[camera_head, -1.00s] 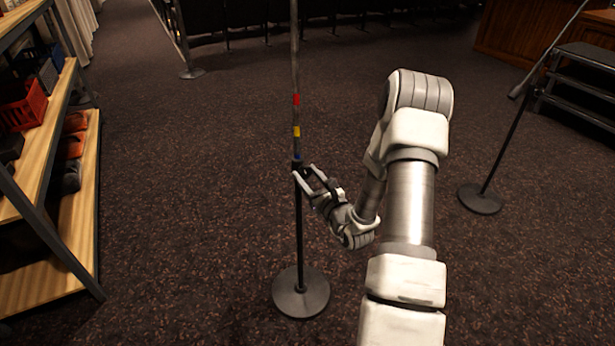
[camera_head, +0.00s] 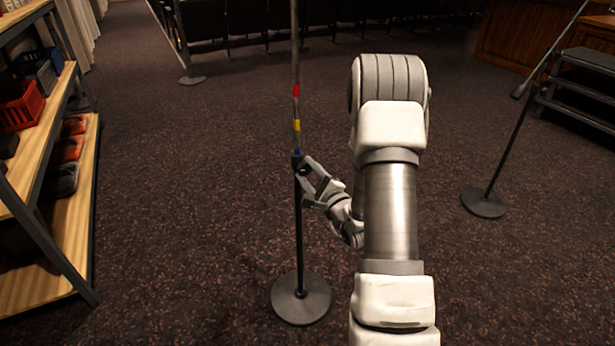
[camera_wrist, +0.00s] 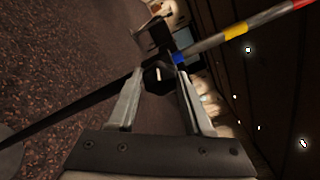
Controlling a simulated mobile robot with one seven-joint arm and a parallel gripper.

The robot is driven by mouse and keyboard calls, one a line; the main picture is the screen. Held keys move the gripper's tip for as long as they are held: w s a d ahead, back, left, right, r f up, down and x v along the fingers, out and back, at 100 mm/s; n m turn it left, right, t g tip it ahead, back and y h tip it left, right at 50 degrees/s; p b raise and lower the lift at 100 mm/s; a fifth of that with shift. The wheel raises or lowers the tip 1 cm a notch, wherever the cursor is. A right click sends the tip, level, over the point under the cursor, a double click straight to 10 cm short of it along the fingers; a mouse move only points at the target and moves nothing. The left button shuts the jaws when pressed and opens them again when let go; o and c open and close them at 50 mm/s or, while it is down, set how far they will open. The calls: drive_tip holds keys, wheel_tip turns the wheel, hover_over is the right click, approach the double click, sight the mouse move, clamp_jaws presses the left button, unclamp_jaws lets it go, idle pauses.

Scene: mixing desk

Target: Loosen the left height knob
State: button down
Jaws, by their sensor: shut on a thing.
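The left stand (camera_head: 299,230) is upright on a round dark base. Its upper tube (camera_head: 296,70) is grey with red, yellow and blue bands. The dark height knob (camera_wrist: 158,77) sits at the joint just below the blue band, and in the wrist view it lies between my fingers. My gripper (camera_head: 301,170) reaches the joint from the right and is shut on the knob. In the head view the fingers largely hide the knob. In the wrist view the stand crosses slantwise behind the fingers.
A shelf (camera_head: 55,200) with a red crate (camera_head: 22,108) stands at the left. A second stand (camera_head: 484,203) with a slanted boom and dark steps (camera_head: 585,80) are at the right. The carpet around the left stand is clear.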

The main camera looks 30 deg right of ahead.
drive_tip(key=shift+f+n, duration=0.1)
drive_tip(key=shift+n, duration=1.7)
drive_tip(key=shift+c, duration=1.5)
unclamp_jaws()
drive_tip(key=s+p, duration=0.4)
drive_tip(key=s, duration=1.3)
drive_tip(key=shift+s+d, duration=0.25)
drive_tip(key=shift+d, duration=0.05)
